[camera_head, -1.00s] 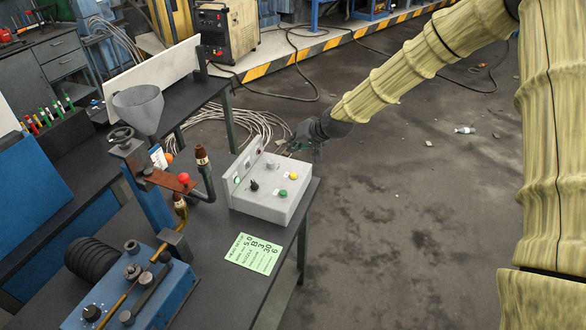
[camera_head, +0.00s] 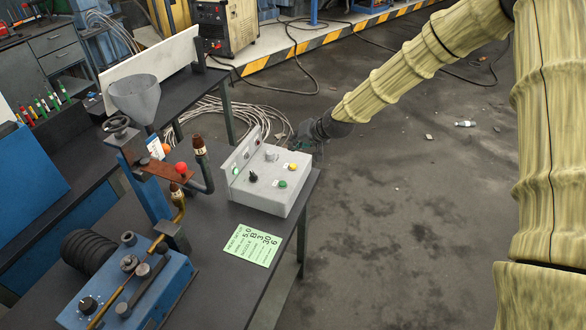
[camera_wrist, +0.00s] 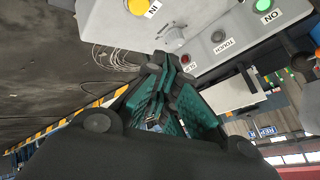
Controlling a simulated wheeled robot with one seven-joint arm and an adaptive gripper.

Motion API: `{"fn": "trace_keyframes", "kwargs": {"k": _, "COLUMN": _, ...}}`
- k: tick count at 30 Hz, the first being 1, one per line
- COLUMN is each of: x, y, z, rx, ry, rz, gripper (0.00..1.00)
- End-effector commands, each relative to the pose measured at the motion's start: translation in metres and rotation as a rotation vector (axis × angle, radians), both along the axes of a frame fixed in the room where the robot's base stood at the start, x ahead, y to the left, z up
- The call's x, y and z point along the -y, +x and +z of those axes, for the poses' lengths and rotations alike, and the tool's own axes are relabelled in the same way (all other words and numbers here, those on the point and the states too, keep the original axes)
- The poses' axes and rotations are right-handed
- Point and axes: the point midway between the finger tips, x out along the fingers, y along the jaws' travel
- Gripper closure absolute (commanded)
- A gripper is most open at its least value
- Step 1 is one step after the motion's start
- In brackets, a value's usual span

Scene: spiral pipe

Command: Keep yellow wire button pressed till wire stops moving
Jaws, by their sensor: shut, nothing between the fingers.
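The yellow button (camera_head: 292,167) is on the sloped top of the grey control box (camera_head: 262,193), at its far right corner. It also shows at the top of the wrist view (camera_wrist: 138,6), with a partly cut label beside it. My gripper (camera_head: 303,140) is just behind the box's far right edge in the head view, partly hidden. In the wrist view my gripper (camera_wrist: 165,62) is shut and empty, with its teal-padded fingers together. The tips are near the box edge, below the grey knob (camera_wrist: 175,38), apart from the yellow button. The wire itself cannot be made out.
A green button (camera_head: 282,184) and a black knob (camera_head: 253,177) share the box top. A green card (camera_head: 252,245) lies on the dark table (camera_head: 215,275). A blue machine (camera_head: 130,290) and funnel (camera_head: 136,100) stand left. Floor right of the table is mostly open.

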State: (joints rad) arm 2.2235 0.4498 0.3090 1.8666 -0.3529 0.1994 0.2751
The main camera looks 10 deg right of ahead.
Motion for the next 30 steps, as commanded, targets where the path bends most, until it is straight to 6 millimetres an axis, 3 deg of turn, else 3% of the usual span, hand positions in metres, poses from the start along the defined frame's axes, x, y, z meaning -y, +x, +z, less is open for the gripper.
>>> {"fn": "trace_keyframes", "kwargs": {"k": 3, "x": 0.0, "y": 0.0, "z": -0.018, "rx": -0.002, "ry": 0.0, "rz": -0.001, "gripper": 1.0}}
{"fn": "trace_keyframes", "kwargs": {"k": 12, "x": 0.0, "y": 0.0, "z": -0.046, "rx": -0.002, "ry": 0.0, "rz": -0.001, "gripper": 1.0}}
{"fn": "trace_keyframes", "kwargs": {"k": 30, "x": 0.0, "y": 0.0, "z": -0.048, "rx": -0.001, "ry": 0.001, "rz": 0.0, "gripper": 1.0}}
